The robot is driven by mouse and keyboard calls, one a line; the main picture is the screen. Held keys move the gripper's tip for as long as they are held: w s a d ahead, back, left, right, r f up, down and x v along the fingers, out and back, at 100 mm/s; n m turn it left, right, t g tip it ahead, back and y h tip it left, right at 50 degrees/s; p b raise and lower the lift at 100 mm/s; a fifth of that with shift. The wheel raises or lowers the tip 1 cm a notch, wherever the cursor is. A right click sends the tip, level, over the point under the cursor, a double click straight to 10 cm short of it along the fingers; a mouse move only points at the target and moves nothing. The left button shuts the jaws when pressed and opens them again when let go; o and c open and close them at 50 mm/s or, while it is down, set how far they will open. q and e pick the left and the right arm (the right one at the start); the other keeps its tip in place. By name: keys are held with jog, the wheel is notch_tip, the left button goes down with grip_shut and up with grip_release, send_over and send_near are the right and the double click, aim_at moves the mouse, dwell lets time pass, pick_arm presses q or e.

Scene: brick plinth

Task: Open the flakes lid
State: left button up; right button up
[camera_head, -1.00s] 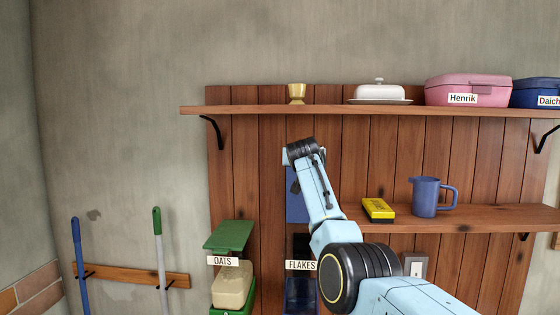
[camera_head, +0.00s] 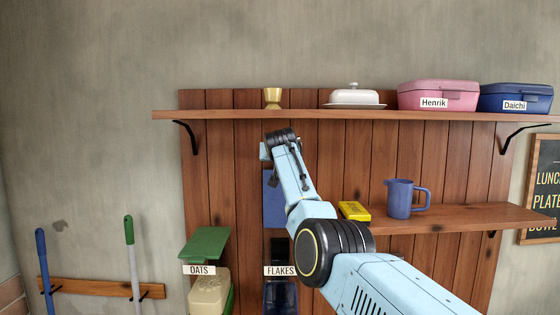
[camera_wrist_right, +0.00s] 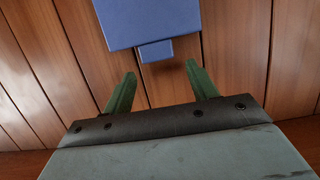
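The flakes container (camera_head: 280,297) is dark blue, at the bottom centre of the head view, with a FLAKES label (camera_head: 280,271) above it. A flat blue panel, seemingly its lid (camera_head: 271,208), stands upright above the label, partly hidden by my right arm. The lid also shows in the right wrist view (camera_wrist_right: 150,20), with a small tab (camera_wrist_right: 155,50) on its near edge. My right gripper (camera_wrist_right: 160,74) is open and empty, its green fingers apart below and to either side of the tab. Its fingers are hidden in the head view. My left gripper is not in view.
The oats container (camera_head: 209,293) with a raised green lid (camera_head: 204,245) is left of the flakes. A yellow box (camera_head: 354,211) and a blue jug (camera_head: 400,198) stand on the lower shelf (camera_head: 460,217), right of my arm. The upper shelf (camera_head: 230,114) runs above.

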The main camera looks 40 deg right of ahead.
jog(key=shift+w+f, duration=0.1)
jog(key=shift+f, duration=0.2)
jog(key=b+v, duration=0.7)
jog(key=v, duration=0.6)
jog(key=shift+s+r, duration=0.2)
jog(key=shift+f, duration=0.1)
